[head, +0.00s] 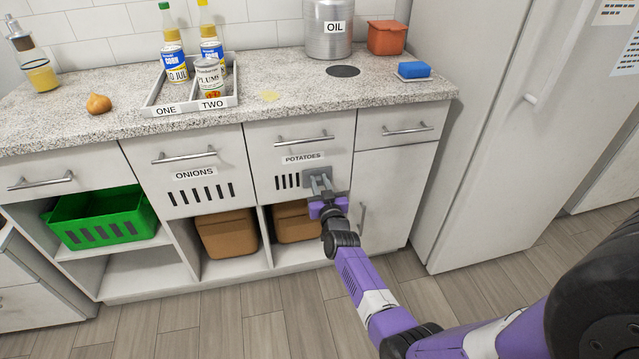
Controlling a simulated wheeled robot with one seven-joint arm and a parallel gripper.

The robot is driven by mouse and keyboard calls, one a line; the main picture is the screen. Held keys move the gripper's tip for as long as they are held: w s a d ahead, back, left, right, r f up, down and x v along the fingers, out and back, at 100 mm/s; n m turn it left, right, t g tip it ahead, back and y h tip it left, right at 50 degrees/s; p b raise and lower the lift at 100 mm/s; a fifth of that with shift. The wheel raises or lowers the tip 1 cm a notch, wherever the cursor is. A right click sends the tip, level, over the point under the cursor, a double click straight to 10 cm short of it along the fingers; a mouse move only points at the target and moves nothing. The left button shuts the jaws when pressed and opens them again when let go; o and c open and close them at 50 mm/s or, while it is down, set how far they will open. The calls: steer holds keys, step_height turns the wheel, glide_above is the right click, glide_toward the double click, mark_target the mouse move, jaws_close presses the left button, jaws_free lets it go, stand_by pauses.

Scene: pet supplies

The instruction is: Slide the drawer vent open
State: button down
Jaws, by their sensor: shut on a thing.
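The potatoes drawer (262,150) is closed and has a "POTATOES" label below its bar handle. Its vent (287,181) shows several dark upright slots to the left of my gripper. My gripper (318,180) is at the right part of this vent, against the drawer front, and is shut on a small part there, which looks like the vent's slider. The fingers hide that part and the right end of the vent. The onions drawer (185,170) to the left is closed too, and its vent (200,194) shows a row of dark slots.
Brown bins (228,235) sit in the cubbies below, and a green crate (105,218) is at the left. A cabinet door (385,195) stands right of my gripper, then a white fridge (500,120). The counter (300,95) holds bottles, cans and a tray.

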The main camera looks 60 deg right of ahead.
steer(key=shift+s+d, duration=0.1)
steer(key=shift+s, duration=0.05)
steer(key=c, duration=1.2)
jaws_free()
steer(key=p+v, duration=0.3)
steer(key=v, duration=0.4)
steer(key=shift+s+a, duration=0.25)
steer(key=shift+s, duration=0.05)
